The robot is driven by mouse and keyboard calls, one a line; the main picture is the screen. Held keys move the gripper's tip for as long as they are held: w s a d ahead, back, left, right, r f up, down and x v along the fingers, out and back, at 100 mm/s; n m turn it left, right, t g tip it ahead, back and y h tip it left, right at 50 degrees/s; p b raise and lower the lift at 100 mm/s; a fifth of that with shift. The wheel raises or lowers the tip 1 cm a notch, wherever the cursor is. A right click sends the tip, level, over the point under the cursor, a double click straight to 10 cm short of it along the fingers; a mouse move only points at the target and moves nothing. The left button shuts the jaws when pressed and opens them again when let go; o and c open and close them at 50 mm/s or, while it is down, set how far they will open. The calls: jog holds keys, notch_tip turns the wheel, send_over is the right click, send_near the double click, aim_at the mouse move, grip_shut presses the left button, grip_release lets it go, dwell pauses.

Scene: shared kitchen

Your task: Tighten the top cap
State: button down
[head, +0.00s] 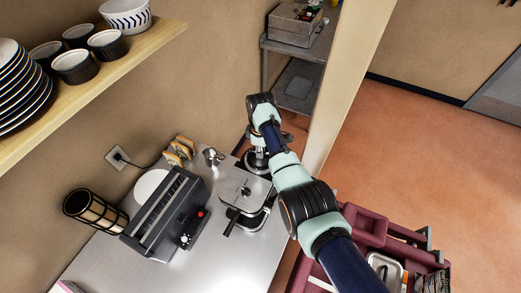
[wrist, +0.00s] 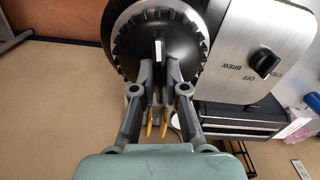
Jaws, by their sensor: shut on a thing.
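The top cap (wrist: 132,48) is a black round cap with a ridged rim and a raised fin across its middle, seen in the wrist view. It sits on the coffee machine (wrist: 232,62), which has a silver panel marked BREW, OFF and STEAM around a black knob. My gripper (wrist: 160,70) has its fingers on both sides of the cap's raised fin and is shut on it. In the head view the coffee machine (head: 248,191) stands on the steel counter; my arm reaches over its far side, and the grip is too small to make out.
A shelf of dishes (head: 105,70) hangs at upper left. A dark red cart (head: 368,224) is at right.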

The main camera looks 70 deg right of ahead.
jog(key=shift+m, duration=0.9)
jog(key=c, duration=1.2)
grip_release()
notch_tip(320, 180, up, 12)
